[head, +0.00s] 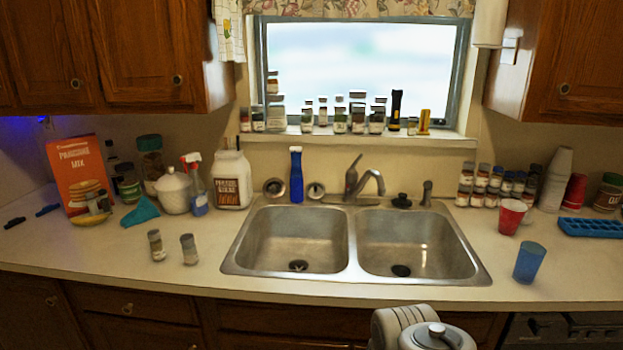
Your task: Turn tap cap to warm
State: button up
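The tap (374,180) stands behind the divider of the double sink, a metal faucet with a short curved spout reaching to the right. Its cap (352,175) sits on top of the tap's base at the left, with a thin lever pointing up and slightly right. Its warm or cold setting cannot be read at this size. My gripper is not in view. A white and grey part of my own body shows at the bottom, right of centre, in front of the counter and well apart from the tap.
The double sink (354,275) is empty. A blue bottle (296,175) stands left of the tap, and a black stopper (401,201) lies to its right. A red cup (511,216) and blue cup (530,262) stand right. Two small jars (189,249) stand left.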

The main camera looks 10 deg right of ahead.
aim_at(352, 177)
jog(key=u, duration=0.3)
jog(key=i, duration=0.75)
jog(key=z, duration=0.6)
jog(key=i, duration=0.55)
jog(key=z, duration=0.05)
